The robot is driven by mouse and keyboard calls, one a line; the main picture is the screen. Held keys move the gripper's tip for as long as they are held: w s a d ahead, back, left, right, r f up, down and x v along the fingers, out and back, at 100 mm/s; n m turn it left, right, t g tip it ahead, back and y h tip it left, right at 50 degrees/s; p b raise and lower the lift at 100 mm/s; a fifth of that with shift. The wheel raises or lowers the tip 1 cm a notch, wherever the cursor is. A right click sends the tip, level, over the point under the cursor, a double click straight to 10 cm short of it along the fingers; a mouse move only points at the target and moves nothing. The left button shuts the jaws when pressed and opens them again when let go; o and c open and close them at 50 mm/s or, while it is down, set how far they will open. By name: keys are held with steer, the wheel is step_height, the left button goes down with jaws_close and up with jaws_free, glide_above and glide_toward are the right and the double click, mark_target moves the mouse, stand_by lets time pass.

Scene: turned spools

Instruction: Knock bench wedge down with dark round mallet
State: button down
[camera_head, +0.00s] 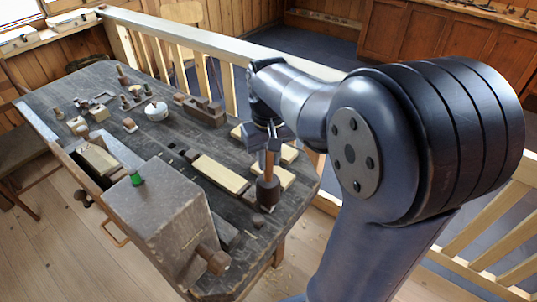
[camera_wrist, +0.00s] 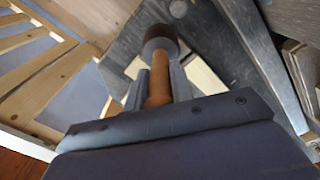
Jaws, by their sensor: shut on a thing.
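My gripper (camera_head: 268,142) is shut on the wooden handle of the dark round mallet (camera_head: 267,188). The mallet hangs nearly upright, handle up and dark head down, over the right front part of the workbench (camera_head: 225,150). In the wrist view my gripper (camera_wrist: 158,92) is around the mallet's handle, with the dark round head (camera_wrist: 160,42) beyond it. A small brown round-topped piece (camera_head: 258,220) stands on the bench near the mallet head; it also shows in the wrist view (camera_wrist: 178,8). I cannot tell whether this is the bench wedge, or whether the head touches anything.
A pale wooden board (camera_head: 220,173) lies left of the mallet. A large vise block (camera_head: 160,215) fills the bench's front, with a green-topped piece (camera_head: 136,177) on it. A plane (camera_head: 200,110), white pot (camera_head: 156,111) and several small tools stand farther back. A railing runs behind.

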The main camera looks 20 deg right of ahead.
stand_by(0.3)
step_height(320, 180, up, 4)
steer(key=p, duration=0.3)
steer(key=shift+f, duration=0.35)
step_height(320, 180, down, 4)
steer(key=shift+f+b, duration=0.1)
steer(key=shift+b, duration=1.1)
